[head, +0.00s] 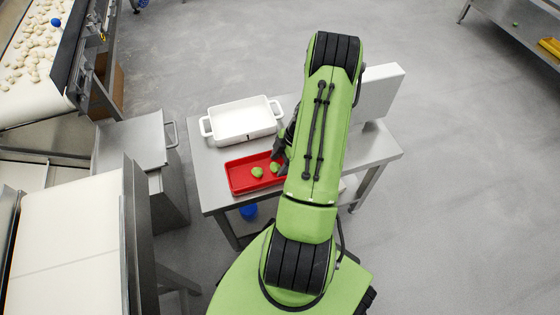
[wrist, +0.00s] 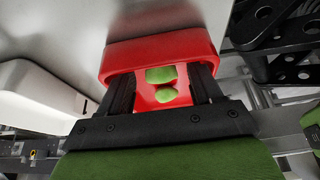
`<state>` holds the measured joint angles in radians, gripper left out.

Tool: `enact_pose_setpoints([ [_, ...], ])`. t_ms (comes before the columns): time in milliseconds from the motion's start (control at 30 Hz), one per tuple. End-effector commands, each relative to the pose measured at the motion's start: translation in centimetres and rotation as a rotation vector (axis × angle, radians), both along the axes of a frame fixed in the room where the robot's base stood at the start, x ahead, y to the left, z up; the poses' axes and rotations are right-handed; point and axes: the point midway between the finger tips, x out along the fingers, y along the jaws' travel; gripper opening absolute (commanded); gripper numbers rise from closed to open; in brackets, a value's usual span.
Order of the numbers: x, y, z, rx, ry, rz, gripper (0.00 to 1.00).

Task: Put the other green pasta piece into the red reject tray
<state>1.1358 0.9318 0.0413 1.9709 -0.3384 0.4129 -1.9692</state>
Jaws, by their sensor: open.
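The red reject tray (head: 238,177) lies on the steel table, and its red rim fills the upper middle of the wrist view (wrist: 160,50). Two green pasta pieces lie in it: one nearer the middle (head: 257,172) and one toward its right side (head: 274,167). Both show between my fingers in the wrist view, an upper piece (wrist: 160,75) and a lower piece (wrist: 166,95). My gripper (wrist: 163,84) is open, with nothing clamped. In the head view my arm partly hides the gripper (head: 282,155) at the tray's right side.
A white two-handled dish (head: 242,121) stands just behind the tray. A pale upright box (head: 380,93) stands behind my arm. A conveyor with several pale pasta pieces (head: 30,60) is at the upper left.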

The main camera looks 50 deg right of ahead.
Motion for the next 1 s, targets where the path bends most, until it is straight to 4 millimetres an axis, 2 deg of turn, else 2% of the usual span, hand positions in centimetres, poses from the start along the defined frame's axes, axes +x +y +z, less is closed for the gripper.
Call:
enact_pose_setpoints([
  [167,-0.1,-0.2,0.7,-0.002,-0.001,-0.001,0.64],
  [267,-0.5,-0.9,2.7,-0.005,-0.001,-0.002,0.64],
  [500,-1.9,-2.9,8.8,-0.005,-0.002,-0.001,0.64],
  [600,-2.3,-3.4,10.4,-0.003,0.000,-0.001,0.64],
  [700,-2.5,-3.7,11.2,-0.001,-0.001,0.001,0.64],
  [900,-2.5,-3.7,11.5,-0.001,0.001,-0.001,0.64],
  [967,-1.8,-3.2,12.4,-0.013,0.012,-0.009,0.64],
  [1000,-1.1,-2.6,13.7,-0.026,0.026,-0.024,0.64],
])
